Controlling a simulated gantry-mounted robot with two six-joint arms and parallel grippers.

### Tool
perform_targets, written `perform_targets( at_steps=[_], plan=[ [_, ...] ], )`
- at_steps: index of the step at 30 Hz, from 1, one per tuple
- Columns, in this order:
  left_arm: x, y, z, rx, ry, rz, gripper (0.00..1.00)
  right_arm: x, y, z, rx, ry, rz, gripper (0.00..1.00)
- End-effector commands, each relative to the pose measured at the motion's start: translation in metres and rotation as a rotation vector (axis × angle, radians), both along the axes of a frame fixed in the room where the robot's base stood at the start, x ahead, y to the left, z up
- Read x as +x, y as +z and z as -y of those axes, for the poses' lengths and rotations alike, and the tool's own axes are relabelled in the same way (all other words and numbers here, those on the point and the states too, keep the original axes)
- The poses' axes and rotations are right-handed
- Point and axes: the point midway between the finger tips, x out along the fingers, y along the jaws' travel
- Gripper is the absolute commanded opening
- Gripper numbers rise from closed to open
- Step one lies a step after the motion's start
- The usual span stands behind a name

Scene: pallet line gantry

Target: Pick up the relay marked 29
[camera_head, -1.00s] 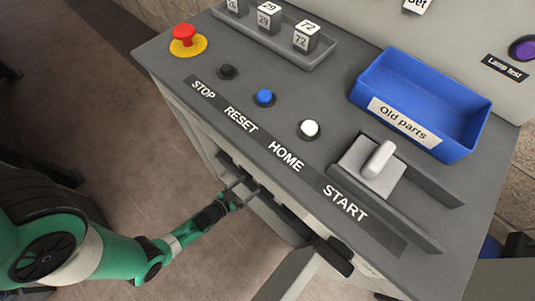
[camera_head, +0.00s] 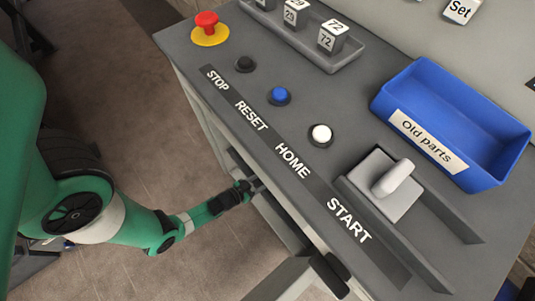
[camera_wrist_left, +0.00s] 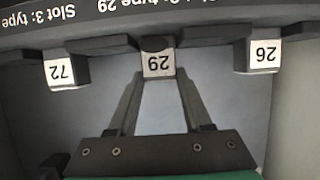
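In the left wrist view, a pale relay marked 29 (camera_wrist_left: 158,65) sits in the middle of a row of holders, its mark upside down. A relay marked 72 (camera_wrist_left: 62,71) is on its left and one marked 26 (camera_wrist_left: 263,55) on its right. My left gripper (camera_wrist_left: 160,84) is open, its fingertips at either side of the relay 29's near face; I see no clear contact. In the head view, the left gripper (camera_head: 256,184) reaches the panel's front opening. Another relay marked 29 (camera_head: 295,13) stands in a grey tray (camera_head: 345,62) on top. My right gripper is not in view.
The panel carries a red stop button (camera_head: 207,22), a blue button (camera_head: 279,95), a white button (camera_head: 321,134) and a grey lever (camera_head: 392,180). A blue bin marked Old parts (camera_head: 425,140) stands at the right. Slot labels (camera_wrist_left: 110,5) run above the holders.

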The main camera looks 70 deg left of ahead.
Motion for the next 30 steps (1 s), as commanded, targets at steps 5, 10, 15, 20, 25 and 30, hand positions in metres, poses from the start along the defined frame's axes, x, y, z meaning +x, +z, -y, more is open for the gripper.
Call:
perform_targets(
  at_steps=[5, 10, 15, 20, 25, 30],
  plan=[
    [0.0, 0.0, 0.0, 0.0, 0.0, 0.0, 0.02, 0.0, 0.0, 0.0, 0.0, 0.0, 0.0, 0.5],
    [0.0, 0.0, 0.0, 0.0, 0.0, 0.001, 0.0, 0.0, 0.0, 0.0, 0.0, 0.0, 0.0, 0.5],
    [0.0, 0.003, 0.0, 0.0, 0.0, 0.001, 0.0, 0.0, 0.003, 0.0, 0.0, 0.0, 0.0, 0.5],
    [0.0, 0.018, 0.0, 0.0, -0.001, 0.002, 0.0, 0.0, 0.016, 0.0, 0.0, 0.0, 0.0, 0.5],
    [-0.004, 0.044, 0.008, 0.0, -0.005, 0.001, 0.0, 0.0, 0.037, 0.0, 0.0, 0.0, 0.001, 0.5],
    [-0.014, 0.071, 0.029, 0.0, -0.006, 0.002, 0.0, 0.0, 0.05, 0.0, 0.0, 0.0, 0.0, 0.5]
  ],
)
